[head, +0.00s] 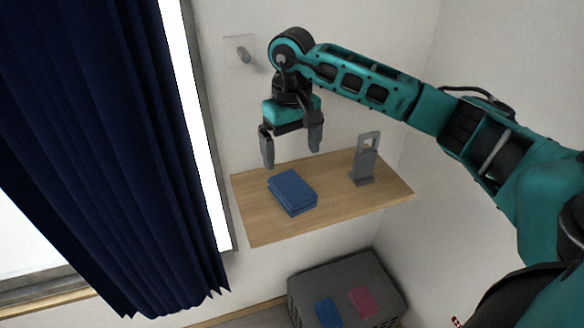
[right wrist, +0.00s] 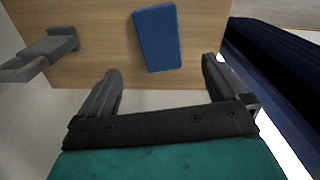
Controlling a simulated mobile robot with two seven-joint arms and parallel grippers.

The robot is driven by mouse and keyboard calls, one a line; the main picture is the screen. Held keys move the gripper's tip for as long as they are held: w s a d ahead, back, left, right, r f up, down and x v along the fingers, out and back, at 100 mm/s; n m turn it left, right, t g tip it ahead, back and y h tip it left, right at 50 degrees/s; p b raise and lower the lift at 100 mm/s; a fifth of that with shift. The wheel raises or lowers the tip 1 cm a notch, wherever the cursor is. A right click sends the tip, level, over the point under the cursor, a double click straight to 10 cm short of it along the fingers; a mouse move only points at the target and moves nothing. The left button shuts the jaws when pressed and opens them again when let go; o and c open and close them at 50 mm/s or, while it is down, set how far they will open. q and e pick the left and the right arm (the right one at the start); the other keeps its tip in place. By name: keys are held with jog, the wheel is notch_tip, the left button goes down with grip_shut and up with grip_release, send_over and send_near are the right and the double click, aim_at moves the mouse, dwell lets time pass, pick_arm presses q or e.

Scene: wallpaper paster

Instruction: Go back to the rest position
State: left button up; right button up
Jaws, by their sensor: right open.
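My right gripper (head: 291,152) is open and empty, pointing down above the back left part of the wooden shelf (head: 255,222). Its two fingers, apart with nothing between them, also show in the right wrist view (right wrist: 162,90). A blue book-like block (head: 292,191) lies flat on the shelf, just in front of and below the gripper, apart from it. It also shows in the right wrist view (right wrist: 157,37). My left gripper is not in view.
A grey metal holder (head: 366,162) stands on the shelf's right side. A wall hook (head: 241,51) is left of my right arm. A dark blue curtain (head: 95,150) hangs by the window at left. A grey crate (head: 350,270) with blue and pink items stands below.

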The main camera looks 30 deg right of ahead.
notch_tip(320, 180, up, 3)
jog(key=shift+f, duration=0.2)
